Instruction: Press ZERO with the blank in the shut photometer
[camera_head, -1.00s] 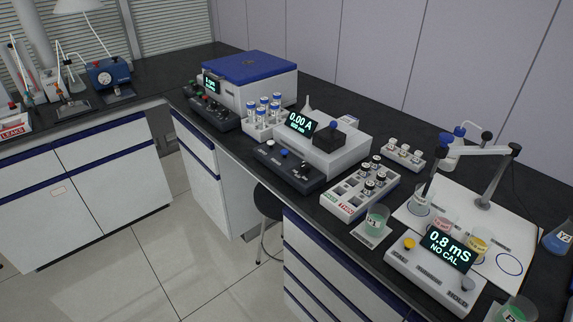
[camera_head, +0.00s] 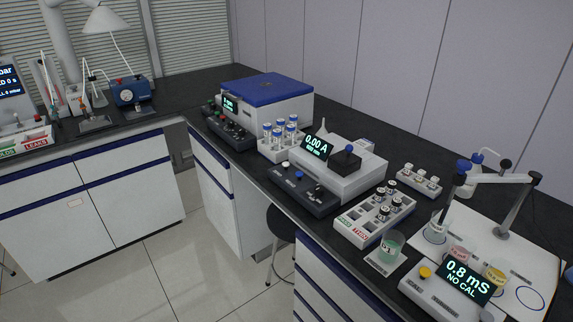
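The photometer (camera_head: 338,176) is a white box on the black bench in the middle of the view. Its small screen (camera_head: 315,147) reads 0.00 A. A black lid or cap (camera_head: 345,158) sits on its top and looks shut; whether the blank is inside is hidden. In front of it is a dark control panel (camera_head: 303,190) with a white button (camera_head: 285,164), a blue button (camera_head: 299,174) and a further dark control; their labels are too small to read. Neither of my grippers is in view.
A rack of blue-capped vials (camera_head: 281,142) stands left of the photometer, before a blue-lidded box (camera_head: 266,98). A white vial rack (camera_head: 374,217) and a meter reading 0.8 mS (camera_head: 452,287) stand to the right. A black stool (camera_head: 281,222) is under the bench.

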